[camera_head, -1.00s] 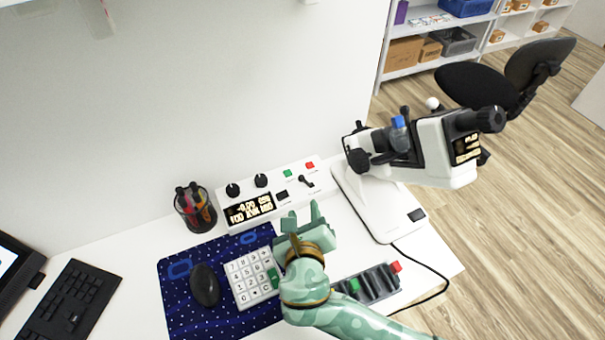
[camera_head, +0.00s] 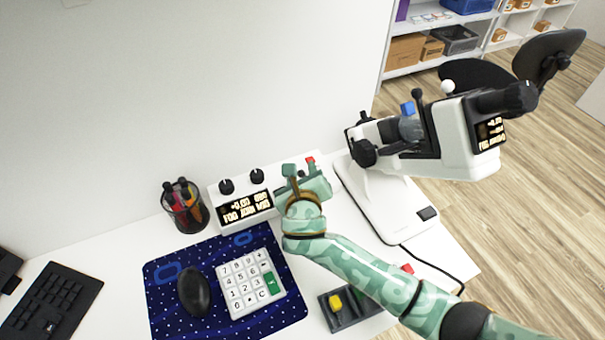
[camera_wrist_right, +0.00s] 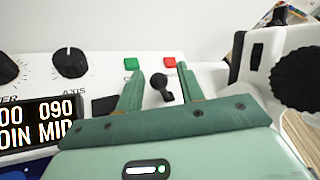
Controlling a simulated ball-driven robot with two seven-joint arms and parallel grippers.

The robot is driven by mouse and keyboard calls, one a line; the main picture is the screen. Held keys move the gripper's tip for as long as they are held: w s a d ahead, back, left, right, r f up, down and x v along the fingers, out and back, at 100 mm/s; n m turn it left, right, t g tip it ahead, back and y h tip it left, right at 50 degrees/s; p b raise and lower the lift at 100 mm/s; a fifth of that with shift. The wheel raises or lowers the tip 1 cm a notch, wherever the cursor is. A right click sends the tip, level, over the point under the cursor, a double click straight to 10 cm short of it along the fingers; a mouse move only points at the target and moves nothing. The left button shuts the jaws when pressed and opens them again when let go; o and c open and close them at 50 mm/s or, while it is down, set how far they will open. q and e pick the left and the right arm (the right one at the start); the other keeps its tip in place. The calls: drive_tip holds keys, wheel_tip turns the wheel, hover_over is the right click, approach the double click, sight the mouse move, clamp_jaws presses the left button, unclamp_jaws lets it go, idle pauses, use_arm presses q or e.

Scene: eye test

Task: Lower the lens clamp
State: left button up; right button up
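The white lensmeter (camera_head: 440,150) stands on the desk at the right in the head view. A blue-topped part (camera_head: 407,109) sits on its middle, beside black knobs; I cannot tell which part is the lens clamp. The white control panel (camera_head: 238,190) has a small black lever (camera_wrist_right: 158,84) between a green button (camera_wrist_right: 131,64) and a red button (camera_wrist_right: 169,62). My right gripper (camera_head: 303,170) is open over the panel; in the wrist view its fingers (camera_wrist_right: 158,88) stand either side of the lever, with gaps. In the head view my gripper hides the lever. My left gripper is out of view.
A pen cup (camera_head: 185,208), a blue mat (camera_head: 222,318) with a mouse (camera_head: 195,291) and a keypad (camera_head: 250,281) lie left of my right arm. A grey tray (camera_head: 352,318) lies partly hidden under it. A black cable runs off the desk's right side.

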clamp_jaws()
drive_tip(key=shift+d+r+p, duration=0.1)
drive_tip(key=shift+r+p, duration=0.15)
drive_tip(key=shift+p, duration=0.4)
drive_tip(key=m+y+p, duration=0.1)
drive_tip(key=p, duration=0.2)
drive_tip(key=d+m+g+p, duration=0.1)
drive_tip(key=p, duration=0.2)
drive_tip(key=shift+w+d+r+m+y+p, duration=0.3)
drive_tip(key=shift+r+y+p, duration=0.1)
drive_tip(key=shift+w+d+f+m+g+y+p, duration=0.15)
drive_tip(key=shift+d+m+g+y+p, duration=0.3)
drive_tip(key=shift+p, duration=0.4)
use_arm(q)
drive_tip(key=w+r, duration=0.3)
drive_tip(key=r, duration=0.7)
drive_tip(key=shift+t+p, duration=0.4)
use_arm(e)
drive_tip(key=shift+f+m+g+y, duration=0.15)
drive_tip(key=shift+m+g+y, duration=0.1)
drive_tip(key=shift+m, duration=0.1)
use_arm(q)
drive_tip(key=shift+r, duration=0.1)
use_arm(e)
drive_tip(key=shift+w, duration=0.1)
drive_tip(key=shift+o, duration=0.4)
unclamp_jaws()
